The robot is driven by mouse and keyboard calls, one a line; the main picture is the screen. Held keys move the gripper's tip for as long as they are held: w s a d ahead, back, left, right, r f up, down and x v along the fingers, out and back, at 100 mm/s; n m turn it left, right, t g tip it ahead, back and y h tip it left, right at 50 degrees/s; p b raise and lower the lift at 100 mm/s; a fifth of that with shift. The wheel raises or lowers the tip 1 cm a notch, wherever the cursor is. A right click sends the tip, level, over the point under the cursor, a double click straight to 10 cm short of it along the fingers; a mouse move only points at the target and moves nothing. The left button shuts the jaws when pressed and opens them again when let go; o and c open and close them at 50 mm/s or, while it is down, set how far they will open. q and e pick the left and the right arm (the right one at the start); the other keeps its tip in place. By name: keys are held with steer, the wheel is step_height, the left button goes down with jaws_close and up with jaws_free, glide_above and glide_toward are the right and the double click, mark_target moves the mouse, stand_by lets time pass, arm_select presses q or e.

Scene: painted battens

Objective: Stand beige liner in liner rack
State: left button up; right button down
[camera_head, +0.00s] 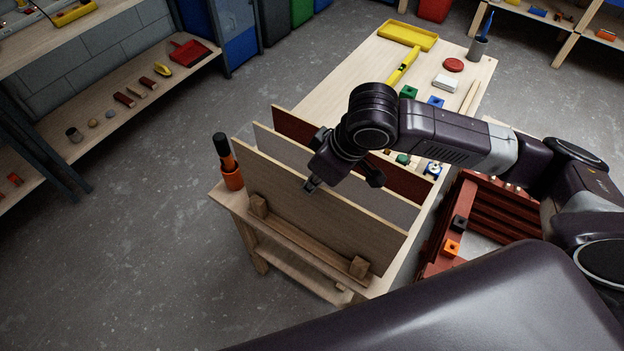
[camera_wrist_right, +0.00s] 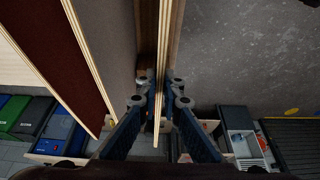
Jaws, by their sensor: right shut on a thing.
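The beige liner (camera_head: 320,213) is a broad, thin wooden board, upright behind the front blocks of the wooden liner rack (camera_head: 300,239). My right gripper (camera_head: 311,186) is shut on its upper edge; in the right wrist view the gripper (camera_wrist_right: 161,90) has a finger on each side of the thin board (camera_wrist_right: 163,45). Whether the liner's lower edge rests in the slot is hard to tell. A grey liner (camera_head: 266,139) and a dark red liner (camera_head: 290,123) stand behind it, roughly parallel. My left gripper is not in view.
An orange holder (camera_head: 232,177) with a black-handled tool stands at the table's left corner. Colored blocks, a yellow level (camera_head: 404,66) and a yellow tray (camera_head: 408,35) lie on the far tabletop. A dark red crate (camera_head: 433,252) is at the right. Open floor lies left.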

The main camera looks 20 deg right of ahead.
steer(key=shift+f, duration=0.45)
steer(key=c, duration=2)
jaws_free()
steer(key=shift+d+r, duration=0.1)
steer(key=shift+r, duration=0.2)
steer(key=v, duration=1.1)
steer(key=shift+s+r, duration=0.15)
steer(key=shift+s, duration=0.05)
